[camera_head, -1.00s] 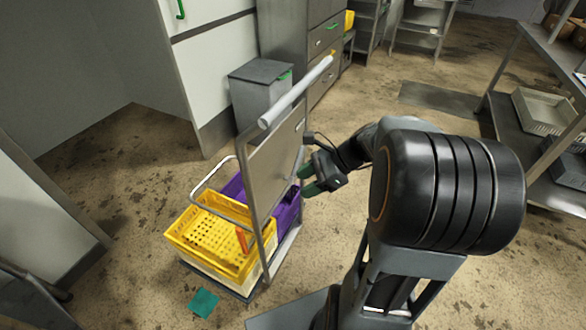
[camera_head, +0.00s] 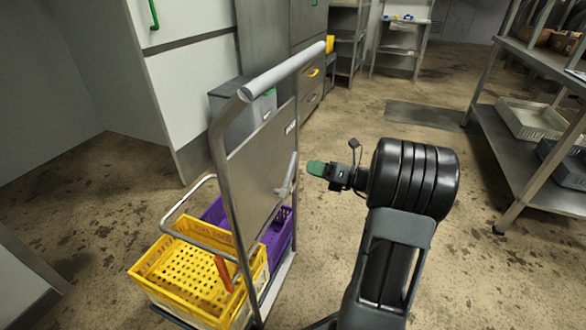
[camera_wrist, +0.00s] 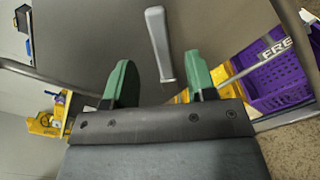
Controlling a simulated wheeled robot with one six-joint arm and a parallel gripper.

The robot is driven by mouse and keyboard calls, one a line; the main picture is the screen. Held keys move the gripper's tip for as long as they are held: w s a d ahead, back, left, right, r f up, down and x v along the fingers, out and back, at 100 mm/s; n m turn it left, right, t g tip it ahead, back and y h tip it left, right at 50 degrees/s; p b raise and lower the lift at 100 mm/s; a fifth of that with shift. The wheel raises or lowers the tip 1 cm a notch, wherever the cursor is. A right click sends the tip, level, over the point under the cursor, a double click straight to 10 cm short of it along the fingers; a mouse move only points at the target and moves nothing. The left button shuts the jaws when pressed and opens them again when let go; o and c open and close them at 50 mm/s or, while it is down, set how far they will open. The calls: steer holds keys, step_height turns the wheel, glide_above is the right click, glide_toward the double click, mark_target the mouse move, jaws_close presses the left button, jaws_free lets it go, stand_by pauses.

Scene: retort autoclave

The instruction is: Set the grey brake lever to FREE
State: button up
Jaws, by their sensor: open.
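The grey brake lever (camera_head: 288,174) sticks out from the right side of the trolley's upright grey panel (camera_head: 262,165). In the wrist view the lever (camera_wrist: 159,42) shows as a pale grey bar, slightly tilted, between the lines of my two green fingers. A "FRE…" label (camera_wrist: 276,46), partly cut off, is at the right of the wrist view. A small label (camera_head: 290,127), too small to read, is near the panel's top edge in the head view. My gripper (camera_head: 314,168) is open and empty, right of the lever with a small gap. It also shows in the wrist view (camera_wrist: 162,76).
The trolley has a tubular push handle (camera_head: 285,68) above the panel. It carries a yellow crate (camera_head: 165,290) with an orange item and a purple crate (camera_head: 276,238). A metal rack (camera_head: 485,130) stands at the right. Floor between trolley and rack is open.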

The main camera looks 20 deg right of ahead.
mark_target(295, 163)
steer(key=shift+b+x, duration=1)
steer(key=shift+x, duration=2.6)
jaws_close()
